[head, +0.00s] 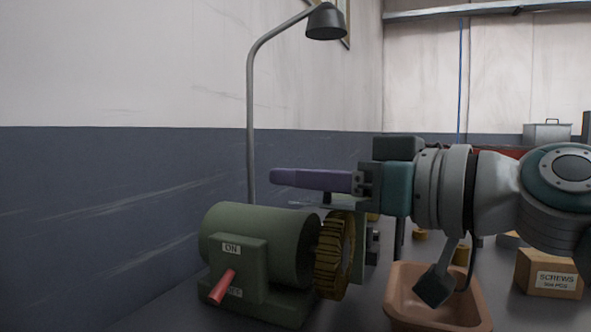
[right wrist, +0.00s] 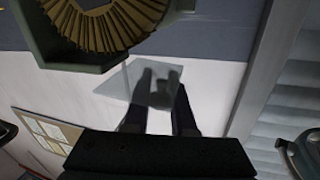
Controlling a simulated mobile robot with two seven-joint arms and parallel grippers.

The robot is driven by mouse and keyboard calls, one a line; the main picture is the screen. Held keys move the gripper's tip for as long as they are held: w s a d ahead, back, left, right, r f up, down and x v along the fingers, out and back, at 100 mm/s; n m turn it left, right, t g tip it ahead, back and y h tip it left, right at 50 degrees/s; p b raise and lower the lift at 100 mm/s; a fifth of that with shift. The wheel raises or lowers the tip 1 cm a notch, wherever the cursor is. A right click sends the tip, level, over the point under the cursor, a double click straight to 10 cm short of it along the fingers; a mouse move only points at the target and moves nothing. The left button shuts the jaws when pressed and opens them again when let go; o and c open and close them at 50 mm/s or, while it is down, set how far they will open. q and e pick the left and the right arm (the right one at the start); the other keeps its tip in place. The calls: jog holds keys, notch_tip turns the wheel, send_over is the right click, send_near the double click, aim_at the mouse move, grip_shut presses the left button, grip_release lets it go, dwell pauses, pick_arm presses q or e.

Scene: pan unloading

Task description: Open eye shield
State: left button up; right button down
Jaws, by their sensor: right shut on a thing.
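The green bench grinder (head: 258,245) stands on the bench with its red lever (head: 222,287) between the ON and lower labels. Its brass-coloured brush wheel (head: 331,262) sits in a green guard, and also shows in the right wrist view (right wrist: 104,28). The eye shield (right wrist: 112,82) is a translucent plate beside the guard in the right wrist view. In the head view it is mostly hidden by my gripper. My right gripper (right wrist: 160,86) is shut on the eye shield, around a small grey part at its edge. Its purple-grey fingers point left above the wheel in the head view (head: 285,178).
A lamp (head: 250,110) rises behind the grinder, close to the wall. A tan bin (head: 399,305) stands right of the wheel, below my right arm. A screws box (head: 549,275) and small yellow pieces (head: 420,235) lie farther right.

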jog(key=shift+w+d+r+m+g+p, duration=0.15)
jog(key=shift+r+m+g+p, duration=0.1)
jog(key=shift+m+p, duration=0.35)
jog(key=shift+w+r+m+g+p, duration=0.15)
jog(key=shift+r+m+p, duration=0.1)
jog(key=shift+m+p, duration=0.35)
jog(key=shift+w+d+r+m+p, duration=0.15)
jog(key=shift+w+m+p, duration=0.15)
jog(key=shift+m+p, duration=0.45)
jog(key=m, duration=0.1)
jog(key=m+g+p, duration=0.1)
jog(key=w+m, duration=0.1)
jog(key=shift+d+h+p, duration=0.25)
jog(key=shift+h+p, duration=0.05)
jog(key=shift+p, duration=0.05)
jog(key=shift+w+d+f+m+g, duration=0.15)
jog(key=shift+w+m+g, duration=0.25)
jog(key=shift+m, duration=0.55)
jog(key=shift+w+d+f+m+g, duration=0.15)
jog(key=shift+w+m+g, duration=0.15)
jog(key=shift+m+g, duration=0.45)
jog(key=shift+w+d+f+m+g, duration=0.15)
jog(key=shift+w+m+g, duration=0.15)
jog(key=shift+m, duration=0.85)
jog(key=shift+w, duration=0.1)
jog(key=c, duration=0.7)
grip_release()
jog(key=shift+c, duration=0.2)
